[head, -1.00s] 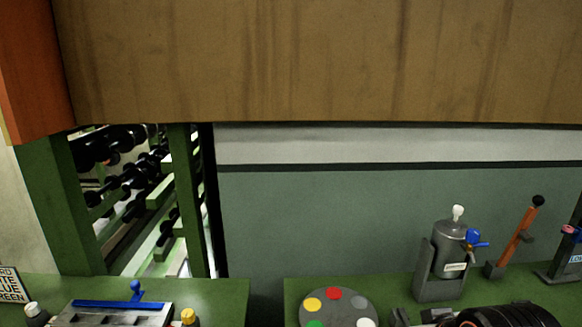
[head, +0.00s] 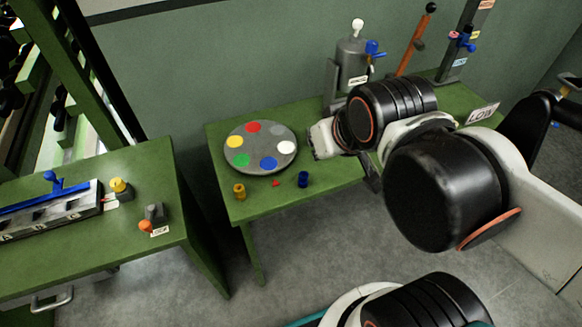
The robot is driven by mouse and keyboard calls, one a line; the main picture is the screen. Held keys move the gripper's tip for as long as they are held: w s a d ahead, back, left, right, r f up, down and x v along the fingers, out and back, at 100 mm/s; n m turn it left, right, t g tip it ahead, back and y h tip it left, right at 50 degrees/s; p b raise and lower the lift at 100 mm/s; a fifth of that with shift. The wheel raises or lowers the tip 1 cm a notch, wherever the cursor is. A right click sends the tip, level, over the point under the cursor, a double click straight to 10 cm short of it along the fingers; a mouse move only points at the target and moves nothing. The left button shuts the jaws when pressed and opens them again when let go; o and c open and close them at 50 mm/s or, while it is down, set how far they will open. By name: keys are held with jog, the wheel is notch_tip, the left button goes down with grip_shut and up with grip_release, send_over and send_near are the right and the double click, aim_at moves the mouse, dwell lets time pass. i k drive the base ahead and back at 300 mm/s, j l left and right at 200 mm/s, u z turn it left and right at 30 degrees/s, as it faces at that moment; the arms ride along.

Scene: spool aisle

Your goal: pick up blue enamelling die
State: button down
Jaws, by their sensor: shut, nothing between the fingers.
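A round grey palette (head: 261,148) with coloured spots lies behind the small pieces. A grey canister (head: 352,62) with a blue tap and an orange lever (head: 415,42) stand at the back. A left table (head: 110,245) holds a switch panel; a floor gap separates the tables.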

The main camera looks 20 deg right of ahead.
aim_at(303, 176)
jog(key=k+j, duration=1.05)
